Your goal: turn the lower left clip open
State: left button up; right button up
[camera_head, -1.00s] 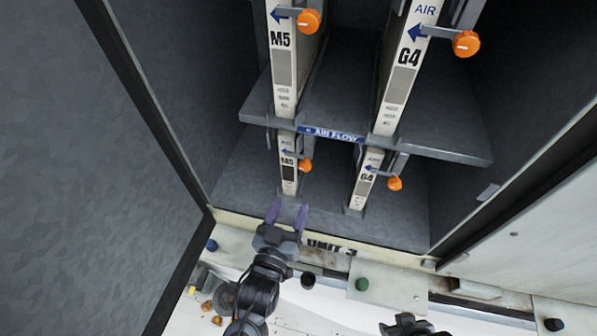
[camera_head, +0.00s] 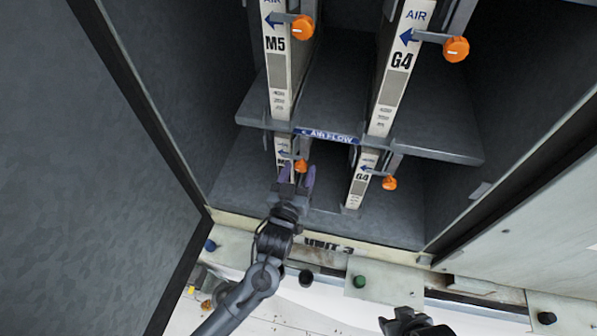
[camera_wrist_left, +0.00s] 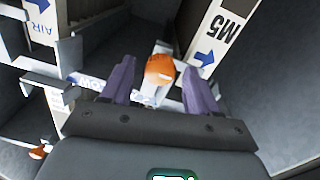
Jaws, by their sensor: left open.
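The lower left clip is a grey bar with an orange knob (camera_head: 301,166), on the front of the lower left filter (camera_head: 283,150) below the shelf. My left gripper (camera_head: 298,171) is open, with its purple fingers pointing up at this knob. In the left wrist view, the orange knob (camera_wrist_left: 160,69) shows between the two spread fingers, with space visible on both sides. I cannot tell whether it is fully between them in depth. My right gripper (camera_head: 408,322) is low at the bottom edge, away from the clips; its fingers are unclear.
A lower right filter has its own orange knob (camera_head: 389,183). Above the shelf (camera_head: 430,148) are two more filters with orange knobs (camera_head: 302,27) and (camera_head: 456,49). The open door (camera_head: 60,180) stands left of the cabinet. The sill (camera_head: 320,241) runs below the filters.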

pick_arm(q)
jog(key=shift+c, duration=0.4)
jog(key=c, duration=1)
jog(key=shift+o, duration=0.2)
